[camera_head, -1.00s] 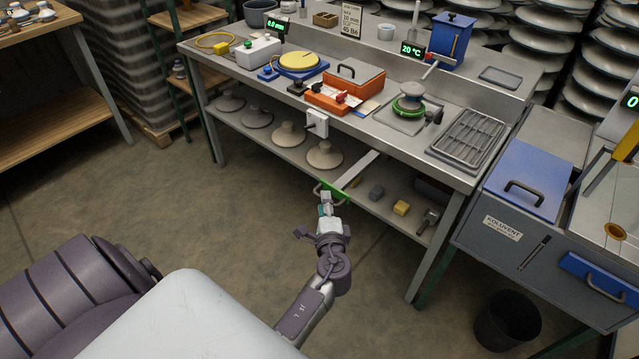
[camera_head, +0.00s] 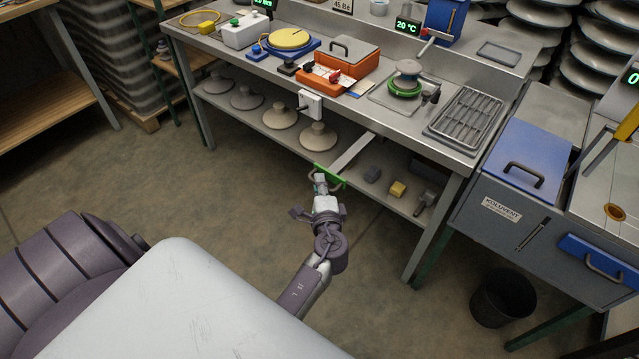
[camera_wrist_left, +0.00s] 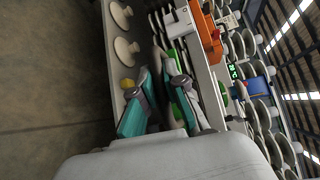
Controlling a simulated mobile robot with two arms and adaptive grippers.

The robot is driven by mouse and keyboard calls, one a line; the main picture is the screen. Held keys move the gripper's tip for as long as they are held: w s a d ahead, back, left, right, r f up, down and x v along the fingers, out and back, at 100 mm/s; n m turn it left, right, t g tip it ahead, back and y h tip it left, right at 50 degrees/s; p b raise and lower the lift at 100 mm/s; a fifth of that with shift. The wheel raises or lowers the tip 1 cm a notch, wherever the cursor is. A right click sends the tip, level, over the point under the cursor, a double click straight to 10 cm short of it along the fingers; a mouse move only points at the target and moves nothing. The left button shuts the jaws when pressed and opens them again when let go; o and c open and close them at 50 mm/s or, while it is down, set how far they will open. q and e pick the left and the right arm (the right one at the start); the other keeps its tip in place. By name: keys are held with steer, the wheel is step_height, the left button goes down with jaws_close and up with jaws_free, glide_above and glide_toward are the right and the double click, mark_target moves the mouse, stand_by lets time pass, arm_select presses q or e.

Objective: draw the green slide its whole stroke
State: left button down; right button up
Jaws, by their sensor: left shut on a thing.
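The green slide (camera_head: 329,175) shows as a green front piece at the outer end of a flat metal bar (camera_head: 353,151). The bar sticks out from under the workbench top into the space before the bench, above the floor. My left gripper (camera_head: 321,181) is shut on the green front from the near side and hides part of it. In the left wrist view, green (camera_wrist_left: 173,56) shows beside the teal and grey fingers of the left gripper (camera_wrist_left: 158,78); the exact contact is hard to make out. My right gripper is in neither view.
The lower shelf beneath the bench carries several insulator discs (camera_head: 317,136), a yellow block (camera_head: 397,188) and a dark block (camera_head: 372,174). A white box (camera_head: 310,104) hangs on the bench's front edge. A black bin (camera_head: 503,297) stands at the right. The floor at left is clear.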

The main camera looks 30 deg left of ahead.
arm_select(q)
steer(key=shift+s+f, duration=0.15)
steer(key=shift+s, duration=0.4)
steer(key=c, duration=1.2)
jaws_free()
steer(key=shift+s+a, duration=0.1)
steer(key=shift+s, duration=0.05)
steer(key=v, duration=0.7)
steer(key=shift+d, duration=0.2)
steer(key=shift+s, duration=0.15)
